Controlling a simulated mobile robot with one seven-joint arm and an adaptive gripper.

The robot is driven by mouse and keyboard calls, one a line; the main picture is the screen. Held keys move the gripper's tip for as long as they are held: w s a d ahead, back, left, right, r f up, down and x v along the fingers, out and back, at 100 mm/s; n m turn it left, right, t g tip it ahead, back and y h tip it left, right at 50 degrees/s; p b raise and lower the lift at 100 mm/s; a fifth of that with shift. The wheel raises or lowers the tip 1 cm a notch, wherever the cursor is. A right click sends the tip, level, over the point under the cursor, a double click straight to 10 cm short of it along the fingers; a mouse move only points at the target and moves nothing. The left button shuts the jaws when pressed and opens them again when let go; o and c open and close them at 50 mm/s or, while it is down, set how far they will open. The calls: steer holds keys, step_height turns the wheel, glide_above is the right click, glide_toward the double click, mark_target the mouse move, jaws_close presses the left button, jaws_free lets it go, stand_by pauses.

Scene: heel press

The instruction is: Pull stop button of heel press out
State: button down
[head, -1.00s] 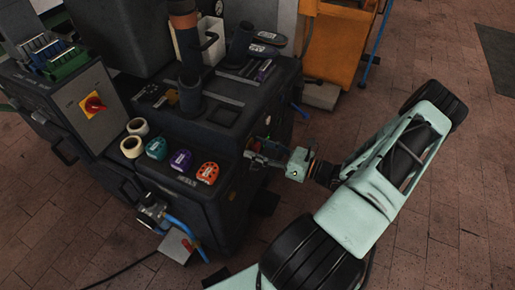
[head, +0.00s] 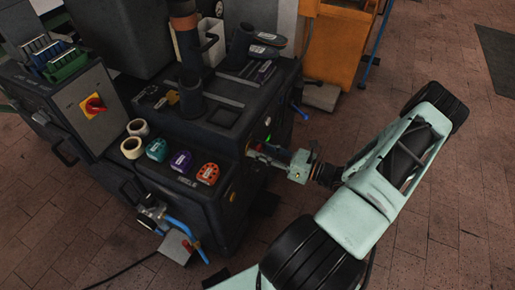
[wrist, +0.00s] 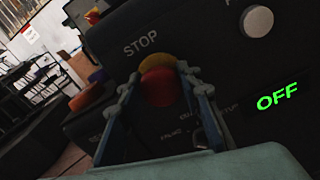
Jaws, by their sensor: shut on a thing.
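The heel press (head: 215,125) is a dark machine at the left centre of the head view. Its stop button (wrist: 160,85) shows in the wrist view as a red knob with a yellow part behind it, under the word STOP. My gripper (wrist: 165,78) is at the press's front panel, its two fingers on either side of the red knob and shut on it. In the head view my gripper (head: 265,150) reaches the panel from the right, and the button is too small there to make out clearly.
A white round button (wrist: 257,21) and a green OFF display (wrist: 277,95) sit right of the stop button. Tape rolls and coloured pieces (head: 181,164) lie on the press's ledge. An orange stand (head: 332,45) is behind.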

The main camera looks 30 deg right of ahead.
steer(key=c, duration=1.4)
jaws_free()
steer(key=shift+s+d, duration=0.15)
steer(key=shift+s, duration=0.05)
steer(key=shift+o, duration=0.2)
steer(key=v, duration=1.2)
